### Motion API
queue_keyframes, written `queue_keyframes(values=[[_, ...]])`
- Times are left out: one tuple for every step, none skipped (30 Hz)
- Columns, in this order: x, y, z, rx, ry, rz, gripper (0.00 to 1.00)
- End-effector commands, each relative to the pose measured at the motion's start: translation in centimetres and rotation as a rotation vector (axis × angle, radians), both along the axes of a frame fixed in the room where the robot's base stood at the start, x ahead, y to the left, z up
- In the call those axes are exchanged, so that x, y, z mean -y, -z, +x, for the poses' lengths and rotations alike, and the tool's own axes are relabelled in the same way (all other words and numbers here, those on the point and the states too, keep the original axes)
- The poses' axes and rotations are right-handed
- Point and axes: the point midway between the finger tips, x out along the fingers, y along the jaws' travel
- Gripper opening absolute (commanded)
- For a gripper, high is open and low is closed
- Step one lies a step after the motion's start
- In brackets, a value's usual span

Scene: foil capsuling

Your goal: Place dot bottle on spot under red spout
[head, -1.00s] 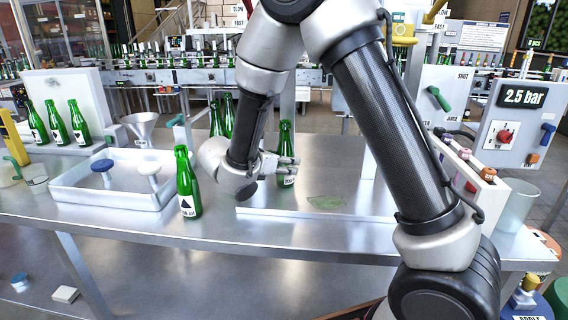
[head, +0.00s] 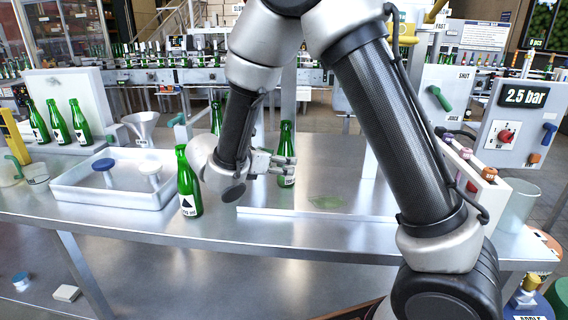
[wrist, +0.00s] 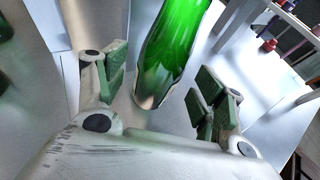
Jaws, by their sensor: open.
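A green bottle (head: 287,146) stands upright on the metal plate beside my gripper (head: 272,163). In the wrist view this bottle (wrist: 176,45) is between the two green-padded fingers, with gaps on both sides, so my gripper is open around it. Its label is mostly hidden by the fingers, and I cannot tell whether it bears a dot. A flat green spot (head: 327,202) lies on the plate, to the right of and nearer than the bottle. Another green bottle (head: 189,185), with a dark triangle label, stands left of my gripper. I cannot make out a red spout; my arm covers part of that area.
A white tray (head: 75,196) with a blue and a white round-topped piece is at the left.

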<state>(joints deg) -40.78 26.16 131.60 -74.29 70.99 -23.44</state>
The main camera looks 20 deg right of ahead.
Motion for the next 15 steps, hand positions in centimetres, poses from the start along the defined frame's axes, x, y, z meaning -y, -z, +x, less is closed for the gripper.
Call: queue_keyframes(values=[[-1.1, -0.5, -0.6, 0.002, -0.006, 0.002, 0.7], [-1.7, -0.8, -1.0, 0.001, -0.007, 0.002, 0.7], [-2.4, -1.2, -1.5, 0.002, -0.006, 0.001, 0.7], [-2.9, -1.4, -1.8, 0.001, -0.006, 0.002, 0.7], [-3.4, -1.7, -2.2, 0.0, -0.006, 0.002, 0.7], [-4.0, -2.0, -2.5, 0.002, -0.006, 0.001, 0.7], [-4.5, -2.3, -2.8, 0.001, -0.005, 0.002, 0.7], [-4.8, -2.5, -3.1, 0.001, -0.005, 0.002, 0.7], [-5.3, -2.7, -3.5, 0.001, -0.004, 0.002, 0.7], [-5.6, -2.9, -3.7, 0.001, -0.003, 0.001, 0.7], [-5.9, -3.0, -3.8, 0.001, -0.003, 0.001, 0.7], [-6.1, -3.2, -4.0, 0.0, -0.003, 0.001, 0.7], [-6.3, -3.2, -4.2, -0.001, -0.002, 0.001, 0.7], [-6.4, -3.3, -4.3, -0.001, -0.002, 0.001, 0.7], [-6.6, -3.4, -4.4, -0.001, -0.001, 0.001, 0.7]])
